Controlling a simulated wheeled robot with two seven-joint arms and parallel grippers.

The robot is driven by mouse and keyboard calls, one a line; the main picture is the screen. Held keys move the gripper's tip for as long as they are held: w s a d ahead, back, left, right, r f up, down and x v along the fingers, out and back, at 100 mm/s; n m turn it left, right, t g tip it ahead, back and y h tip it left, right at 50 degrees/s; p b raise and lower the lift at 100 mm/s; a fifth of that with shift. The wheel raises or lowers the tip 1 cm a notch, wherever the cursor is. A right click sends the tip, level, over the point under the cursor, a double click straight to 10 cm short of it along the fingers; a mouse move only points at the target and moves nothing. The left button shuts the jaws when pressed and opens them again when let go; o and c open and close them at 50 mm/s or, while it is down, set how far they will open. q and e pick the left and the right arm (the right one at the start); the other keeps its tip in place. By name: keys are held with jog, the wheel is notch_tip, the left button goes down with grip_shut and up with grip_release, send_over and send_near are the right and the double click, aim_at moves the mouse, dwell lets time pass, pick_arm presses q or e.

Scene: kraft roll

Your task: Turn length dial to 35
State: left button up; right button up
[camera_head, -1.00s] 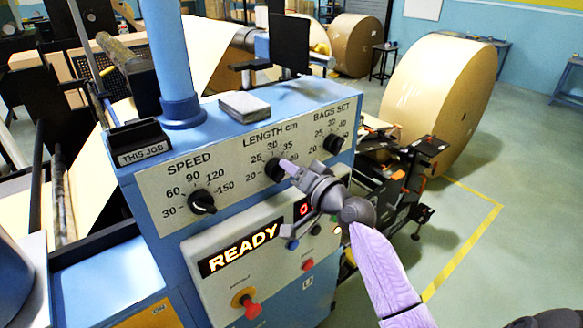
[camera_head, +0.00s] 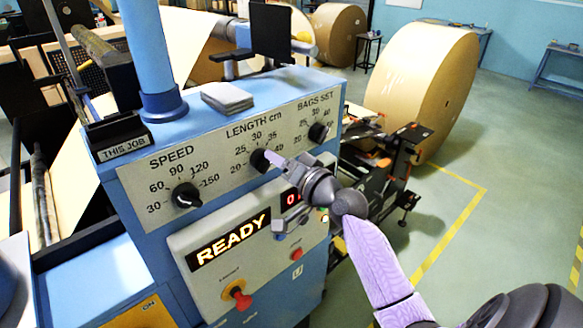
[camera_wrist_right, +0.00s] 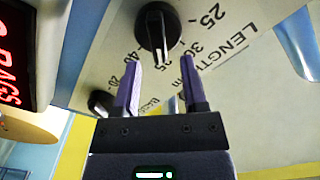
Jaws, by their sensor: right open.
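The LENGTH cm dial (camera_head: 260,160) is a black knob in the middle of the blue machine's sloping white panel, with marks including 25, 30, 35 and 40. My right gripper (camera_head: 276,158) is right beside it and partly covers its right side. In the right wrist view the dial (camera_wrist_right: 157,28) lies just beyond the fingertips. The purple fingers of the gripper (camera_wrist_right: 162,72) are apart, with nothing between them. The dial's pale pointer line faces the gripper, between the 30 and 40 marks; its exact reading is unclear. My left gripper is out of view.
The SPEED dial (camera_head: 186,196) is to the left and the BAGS SET dial (camera_head: 319,132) to the right. A READY display (camera_head: 230,240) and a red emergency knob (camera_head: 240,295) are below. A grey block (camera_head: 227,97) lies on top of the machine.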

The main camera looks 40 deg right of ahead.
jog(key=s+b, duration=0.1)
jog(key=s, duration=0.7)
jog(key=shift+s+d+b, duration=0.3)
jog(key=shift+s, duration=0.05)
